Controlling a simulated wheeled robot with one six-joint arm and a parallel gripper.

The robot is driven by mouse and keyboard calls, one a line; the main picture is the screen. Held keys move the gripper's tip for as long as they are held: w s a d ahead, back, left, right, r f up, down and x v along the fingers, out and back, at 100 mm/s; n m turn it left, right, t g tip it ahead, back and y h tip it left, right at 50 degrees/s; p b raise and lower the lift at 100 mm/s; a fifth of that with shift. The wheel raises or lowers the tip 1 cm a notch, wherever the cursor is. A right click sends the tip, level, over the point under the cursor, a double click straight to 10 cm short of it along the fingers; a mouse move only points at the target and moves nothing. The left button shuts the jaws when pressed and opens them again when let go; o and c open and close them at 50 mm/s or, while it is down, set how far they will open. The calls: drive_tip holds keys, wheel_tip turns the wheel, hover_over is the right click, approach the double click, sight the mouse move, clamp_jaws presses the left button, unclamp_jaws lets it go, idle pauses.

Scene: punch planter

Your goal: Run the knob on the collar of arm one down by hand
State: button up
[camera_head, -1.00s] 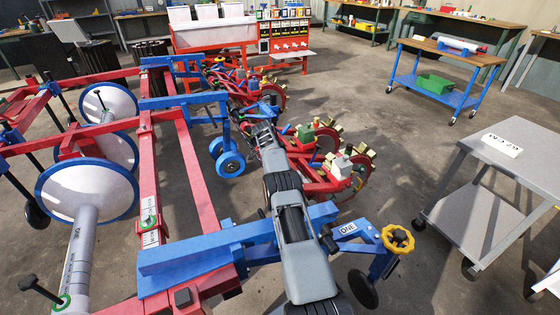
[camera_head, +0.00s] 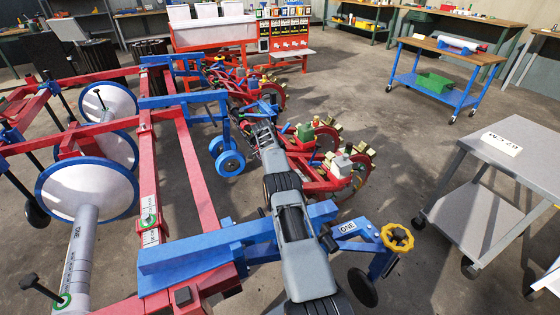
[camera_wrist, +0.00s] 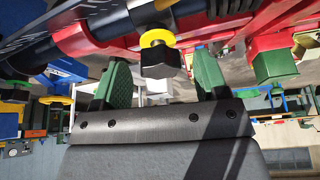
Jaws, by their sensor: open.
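In the wrist view, a black knob (camera_wrist: 158,66) hangs from a yellow ring (camera_wrist: 157,38) beside a dark bar and red parts. My gripper (camera_wrist: 160,57) has green-padded fingers, apart, one on each side of the knob with gaps; I cannot tell how deep the knob lies between them. In the head view my gripper (camera_head: 262,130) is at the far end of my arm, among the planter units, and the knob there is hidden or too small to make out. A blue arm marked ONE (camera_head: 348,227) is in the foreground, with a yellow handwheel (camera_head: 397,237).
Red planter frame rails (camera_head: 195,165) and white discs (camera_head: 88,190) fill the left. A red planter unit (camera_head: 315,178) stands close right of my gripper. A grey cart (camera_head: 500,165) and a blue-framed cart (camera_head: 440,85) stand right. Floor between is clear.

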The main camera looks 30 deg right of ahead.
drive_tip(key=p+v, duration=0.6)
drive_tip(key=v, duration=0.8)
drive_tip(key=shift+f, duration=0.15)
